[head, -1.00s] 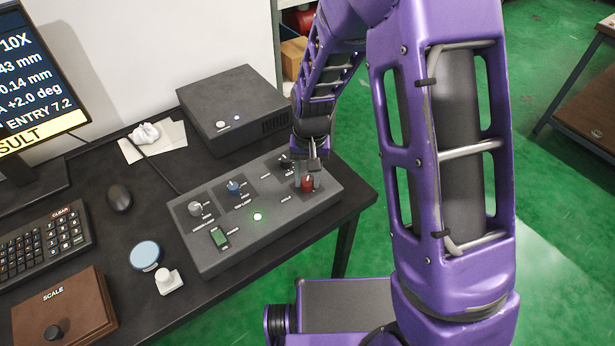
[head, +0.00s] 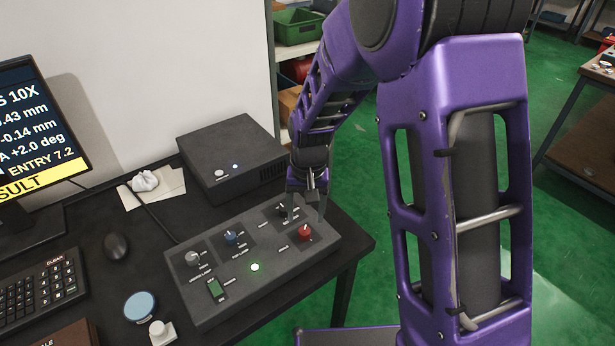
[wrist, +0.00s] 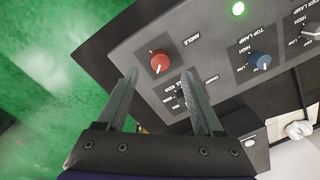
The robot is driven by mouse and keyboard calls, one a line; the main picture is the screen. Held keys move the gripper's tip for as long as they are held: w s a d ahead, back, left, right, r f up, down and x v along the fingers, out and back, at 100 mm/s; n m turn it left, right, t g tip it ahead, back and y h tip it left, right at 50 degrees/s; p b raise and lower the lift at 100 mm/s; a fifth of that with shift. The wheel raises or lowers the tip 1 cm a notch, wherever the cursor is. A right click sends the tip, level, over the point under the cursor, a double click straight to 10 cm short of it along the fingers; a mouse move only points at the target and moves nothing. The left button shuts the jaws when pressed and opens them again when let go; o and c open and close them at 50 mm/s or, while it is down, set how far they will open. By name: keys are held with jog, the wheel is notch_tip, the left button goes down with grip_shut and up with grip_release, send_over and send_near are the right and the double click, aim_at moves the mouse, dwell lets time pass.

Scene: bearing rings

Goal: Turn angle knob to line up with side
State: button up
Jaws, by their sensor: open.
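The angle knob is the red knob (head: 305,233) at the right end of the grey control panel (head: 205,310). My gripper (head: 306,213) is open and empty above this end of the panel. In the wrist view its fingertips (wrist: 160,75) stand apart on both sides of the red knob, which shows just beyond them. No contact is visible.
A black knob (wrist: 179,99) sits close by, near one finger. A dark box (head: 230,150) stands behind. The table edge is close on the right.

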aim_at(308, 230)
notch_tip(308, 230, up, 12)
jog(key=p, duration=0.1)
jog(key=shift+d+p, duration=0.3)
jog(key=shift+r, duration=0.1)
